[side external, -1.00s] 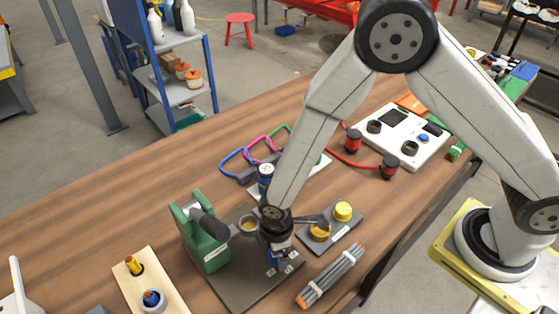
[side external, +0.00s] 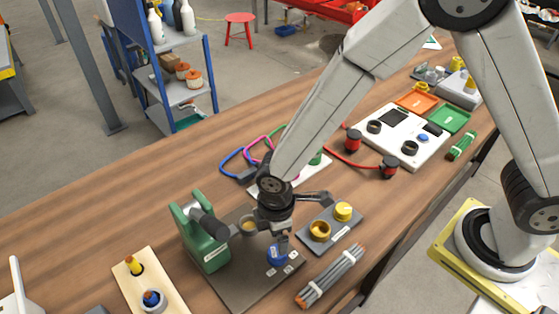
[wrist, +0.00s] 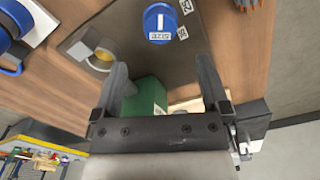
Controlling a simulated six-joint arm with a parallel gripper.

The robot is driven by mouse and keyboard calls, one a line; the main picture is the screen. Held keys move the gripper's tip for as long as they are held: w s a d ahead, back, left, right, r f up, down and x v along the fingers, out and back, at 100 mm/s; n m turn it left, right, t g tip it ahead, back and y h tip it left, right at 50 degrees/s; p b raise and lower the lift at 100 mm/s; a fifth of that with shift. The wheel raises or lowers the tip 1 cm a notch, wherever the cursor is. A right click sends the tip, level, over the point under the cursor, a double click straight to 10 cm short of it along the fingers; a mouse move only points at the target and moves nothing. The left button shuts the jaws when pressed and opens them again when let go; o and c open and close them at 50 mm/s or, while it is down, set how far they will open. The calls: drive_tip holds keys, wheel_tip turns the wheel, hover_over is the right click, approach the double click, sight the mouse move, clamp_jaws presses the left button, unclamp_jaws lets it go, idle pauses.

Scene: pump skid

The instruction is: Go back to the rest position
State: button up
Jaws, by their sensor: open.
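My gripper (side external: 277,230) is over the dark plate (side external: 243,286) of the green pump (side external: 206,240). In the wrist view, my gripper (wrist: 162,70) has its two fingers spread with nothing between them. A blue round part (side external: 277,257) with a white label stands on the plate, below my gripper. It also shows in the wrist view (wrist: 158,24), beyond the fingertips and clear of them. The green pump body in the wrist view (wrist: 147,97) is partly hidden behind the left finger.
A wooden holder (side external: 135,287) is at the left. A white panel (side external: 400,135) is farther back.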

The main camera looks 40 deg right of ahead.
drive_tip(key=shift+r, duration=0.25)
drive_tip(key=s+d+r+m+t, duration=0.1)
drive_tip(key=d+r+m, duration=0.4)
drive_tip(key=d, duration=0.5)
drive_tip(key=s+d+r+m+t, duration=0.1)
drive_tip(key=s+d+r+m, duration=0.1)
drive_tip(key=d+r+m, duration=0.3)
drive_tip(key=d+m, duration=0.3)
drive_tip(key=d, duration=0.3)
drive_tip(key=shift+s+d+r+m+t, duration=0.2)
drive_tip(key=shift+d+m+t, duration=0.1)
drive_tip(key=shift+m, duration=0.1)
